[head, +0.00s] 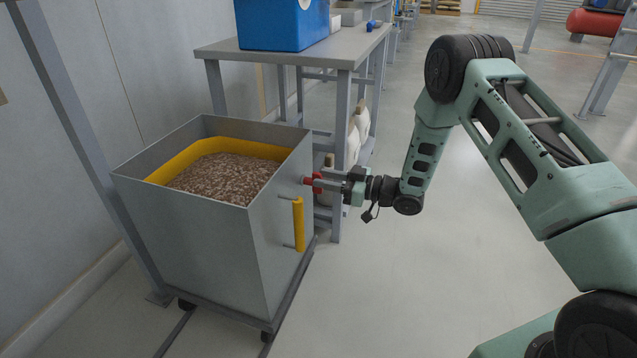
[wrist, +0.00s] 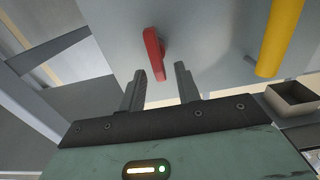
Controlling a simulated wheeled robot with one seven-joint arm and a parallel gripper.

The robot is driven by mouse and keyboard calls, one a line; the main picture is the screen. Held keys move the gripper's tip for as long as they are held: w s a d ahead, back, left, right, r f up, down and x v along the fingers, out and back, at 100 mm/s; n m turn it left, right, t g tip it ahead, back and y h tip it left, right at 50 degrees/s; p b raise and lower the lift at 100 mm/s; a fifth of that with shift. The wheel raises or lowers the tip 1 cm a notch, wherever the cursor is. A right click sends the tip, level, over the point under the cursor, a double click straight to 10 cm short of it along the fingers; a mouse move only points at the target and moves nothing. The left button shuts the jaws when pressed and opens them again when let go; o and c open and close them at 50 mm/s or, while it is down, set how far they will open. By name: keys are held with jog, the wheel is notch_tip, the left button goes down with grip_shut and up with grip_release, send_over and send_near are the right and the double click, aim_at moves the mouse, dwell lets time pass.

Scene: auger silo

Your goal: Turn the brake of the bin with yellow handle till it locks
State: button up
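The grey bin (head: 215,235) stands at the left on a dark wheeled base, filled with brown granules inside a yellow inner band. Its upright yellow handle (head: 298,224) is on the side facing my arm; it also shows in the wrist view (wrist: 281,36). The red brake lever (wrist: 153,50) sits on the same side, beside the handle, slightly tilted in the wrist view. My gripper (wrist: 160,70) is open, its fingers on either side of the lever's lower end with gaps visible. In the head view my gripper (head: 325,181) partly hides the red lever (head: 308,181).
A grey workbench (head: 345,52) with a blue box (head: 283,22) stands right behind the bin, its leg close to my gripper. Pale containers (head: 357,132) sit on its lower shelf. A grey post and wall are left of the bin. Open floor lies at the right.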

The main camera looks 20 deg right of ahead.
jog(key=shift+x, duration=1.25)
grip_shut()
